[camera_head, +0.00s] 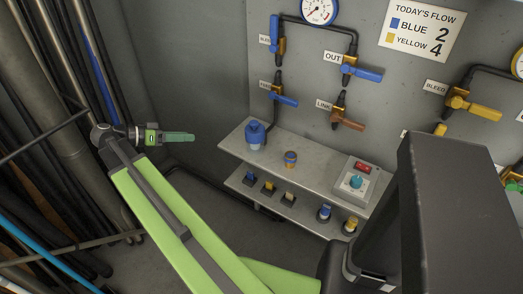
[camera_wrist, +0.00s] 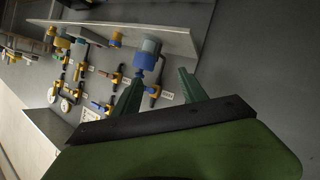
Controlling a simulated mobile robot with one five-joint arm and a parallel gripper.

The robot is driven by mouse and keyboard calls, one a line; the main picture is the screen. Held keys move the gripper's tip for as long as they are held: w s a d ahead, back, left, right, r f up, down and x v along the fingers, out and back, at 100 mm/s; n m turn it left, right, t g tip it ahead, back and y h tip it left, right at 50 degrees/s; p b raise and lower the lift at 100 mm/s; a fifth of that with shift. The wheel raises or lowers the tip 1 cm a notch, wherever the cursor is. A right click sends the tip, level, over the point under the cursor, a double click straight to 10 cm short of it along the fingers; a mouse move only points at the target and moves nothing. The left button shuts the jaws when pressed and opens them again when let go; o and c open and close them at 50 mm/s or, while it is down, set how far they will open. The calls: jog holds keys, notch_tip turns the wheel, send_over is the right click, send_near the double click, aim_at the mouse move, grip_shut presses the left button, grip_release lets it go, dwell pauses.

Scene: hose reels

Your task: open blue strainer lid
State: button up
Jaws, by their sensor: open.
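The blue strainer (camera_head: 255,138) stands upright near the left end of the upper grey shelf (camera_head: 236,146). Its lid (camera_head: 255,125) sits on top and looks shut, though it is small in the picture. My gripper (camera_head: 190,137) is to the left of the strainer, clear of it, pointing right. In the wrist view my gripper (camera_wrist: 160,84) has its two green fingers spread with nothing between them. A blue, upside-down-looking strainer (camera_wrist: 150,48) shows beyond the fingertips in that view, apart from them.
Small fittings (camera_head: 268,187) sit on the lower shelf. Valves with handles (camera_head: 362,72) line the wall behind. Pipes (camera_head: 60,110) stand at the left.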

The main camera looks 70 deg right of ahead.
jog(key=s+d+m+g+b, duration=0.5)
jog(key=s+d+m+g, duration=0.15)
jog(key=s+m, duration=0.2)
send_near(262, 128)
jog(key=shift+m+t, duration=0.25)
jog(key=shift+t, duration=0.1)
jog(key=s+d+r, duration=0.1)
jog(key=s, duration=0.2)
jog(key=s+d+r, duration=0.1)
jog(key=s+d, duration=0.1)
jog(key=s+d+r, duration=0.1)
jog(key=s+d, duration=0.1)
jog(key=s, duration=0.1)
jog(key=shift+s+r, duration=0.3)
grip_shut()
